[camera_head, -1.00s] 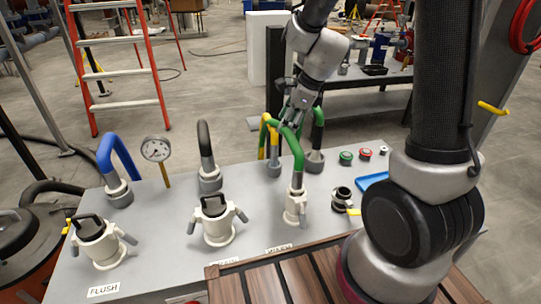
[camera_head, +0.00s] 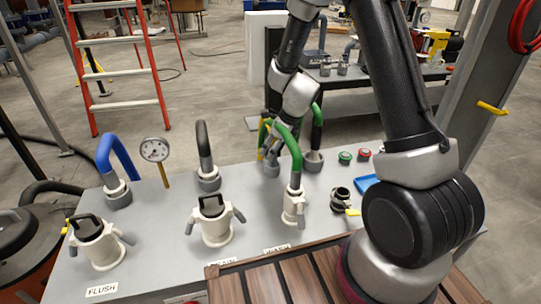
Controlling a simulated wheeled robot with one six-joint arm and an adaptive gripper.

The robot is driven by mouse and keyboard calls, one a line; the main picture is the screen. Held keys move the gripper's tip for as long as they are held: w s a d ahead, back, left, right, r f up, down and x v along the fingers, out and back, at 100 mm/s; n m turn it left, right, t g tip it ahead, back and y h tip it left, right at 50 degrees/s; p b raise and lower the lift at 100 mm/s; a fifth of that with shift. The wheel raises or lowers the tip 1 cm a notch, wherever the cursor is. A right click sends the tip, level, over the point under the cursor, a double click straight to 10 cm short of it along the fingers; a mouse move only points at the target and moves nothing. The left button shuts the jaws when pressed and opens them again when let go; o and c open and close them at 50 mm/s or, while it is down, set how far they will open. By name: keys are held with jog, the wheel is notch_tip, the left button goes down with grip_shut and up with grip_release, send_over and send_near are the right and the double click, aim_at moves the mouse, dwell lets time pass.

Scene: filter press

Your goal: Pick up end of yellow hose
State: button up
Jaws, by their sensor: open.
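The yellow hose (camera_head: 262,153) stands at the back of the grey panel, behind the arched green hose. Only narrow strips of yellow show; the rest is hidden by my gripper and the green hose (camera_head: 287,138). My gripper (camera_head: 271,150) reaches down at the yellow hose from above and behind. Its fingers are open, partly hidden behind the green hose. I cannot tell whether they touch the yellow hose or stand around it.
A second green hose (camera_head: 317,128) stands close on the right. White capped couplings, including one at front centre (camera_head: 216,228), line the panel's front.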

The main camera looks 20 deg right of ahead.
grip_shut()
jog(key=shift+r, duration=0.1)
